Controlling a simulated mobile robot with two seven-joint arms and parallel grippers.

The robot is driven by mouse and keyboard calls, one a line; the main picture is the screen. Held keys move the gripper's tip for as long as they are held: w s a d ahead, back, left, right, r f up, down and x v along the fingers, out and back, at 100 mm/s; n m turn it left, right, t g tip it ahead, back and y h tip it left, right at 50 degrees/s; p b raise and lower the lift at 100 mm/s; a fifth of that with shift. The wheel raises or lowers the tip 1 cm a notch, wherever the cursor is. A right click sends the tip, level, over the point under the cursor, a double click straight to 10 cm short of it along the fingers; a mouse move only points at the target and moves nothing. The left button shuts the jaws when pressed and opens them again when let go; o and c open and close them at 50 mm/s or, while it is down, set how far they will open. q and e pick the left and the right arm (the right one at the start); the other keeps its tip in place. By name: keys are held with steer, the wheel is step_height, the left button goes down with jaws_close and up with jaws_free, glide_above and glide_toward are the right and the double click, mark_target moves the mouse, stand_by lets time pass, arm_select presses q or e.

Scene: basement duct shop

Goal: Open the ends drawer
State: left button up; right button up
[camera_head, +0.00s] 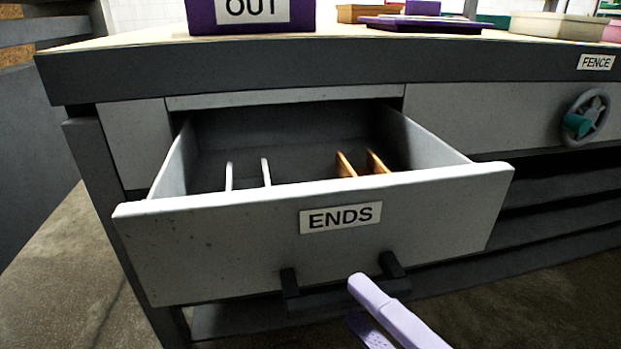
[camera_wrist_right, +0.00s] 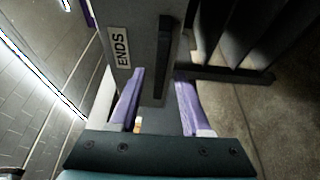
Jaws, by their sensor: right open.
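The ends drawer (camera_head: 230,245), a grey box with a white ENDS label (camera_head: 341,217), stands pulled well out of the bench. Its inside shows, with two white strips (camera_head: 247,174) and two orange-brown strips (camera_head: 361,164) in it. The dark bar handle (camera_head: 340,298) sits low on the drawer front. My right gripper (camera_head: 357,302), with lavender fingers, is open at the right part of the handle. In the right wrist view the handle (camera_wrist_right: 164,55) lies in line with the gap between the open fingers (camera_wrist_right: 161,76); contact cannot be told. My left gripper is not in view.
The bench top (camera_head: 345,39) holds a purple OUT box (camera_head: 250,18) and several flat boxes at the back right. A grey handwheel (camera_head: 587,118) with a teal knob is on the bench front at right, below a FENCE label (camera_head: 596,62). Dark shelves lie below.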

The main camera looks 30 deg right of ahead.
steer(key=s+p, duration=0.1)
steer(key=s, duration=0.6)
steer(key=shift+d, duration=0.4)
